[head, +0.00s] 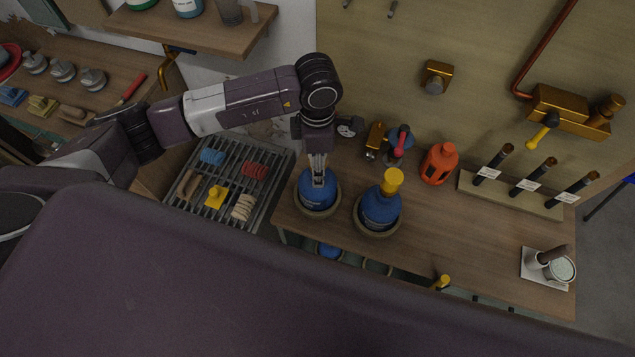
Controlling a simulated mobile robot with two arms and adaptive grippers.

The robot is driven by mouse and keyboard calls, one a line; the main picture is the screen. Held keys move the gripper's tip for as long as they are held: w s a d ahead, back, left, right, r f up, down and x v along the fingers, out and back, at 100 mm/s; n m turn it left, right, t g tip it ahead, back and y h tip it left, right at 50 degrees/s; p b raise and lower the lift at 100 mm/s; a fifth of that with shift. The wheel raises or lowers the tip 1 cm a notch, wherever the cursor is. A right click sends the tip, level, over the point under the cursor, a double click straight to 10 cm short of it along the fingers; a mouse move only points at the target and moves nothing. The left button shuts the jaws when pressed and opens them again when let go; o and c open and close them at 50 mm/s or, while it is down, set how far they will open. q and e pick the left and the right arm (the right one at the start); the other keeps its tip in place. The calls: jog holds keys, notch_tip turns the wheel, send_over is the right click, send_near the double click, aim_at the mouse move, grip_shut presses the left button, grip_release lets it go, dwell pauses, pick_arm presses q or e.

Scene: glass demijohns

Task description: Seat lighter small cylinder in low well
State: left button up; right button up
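My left gripper (318,181) points straight down at the blue demijohn (319,198), which sits in a round ring on the wooden bench. Its pale fingers are close together at the demijohn's neck and hide its mouth. I cannot tell whether they hold anything. A second blue demijohn (380,208) stands upright in a similar ring to the right, with a yellow cap (391,181) on top. I cannot make out the lighter small cylinder or the low well with certainty. My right gripper is not in view.
A slatted rack (217,214) with small coloured pieces lies left. An orange container (439,163) and a strip with three labelled dark cylinders (512,194) stand behind. A white tile (535,272) with a cup is at right. The bench (455,240) is clear between.

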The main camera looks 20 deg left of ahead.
pick_arm(q)
grip_shut()
dwell(0.3)
jog(key=shift+w+r, duration=0.1)
dwell(0.4)
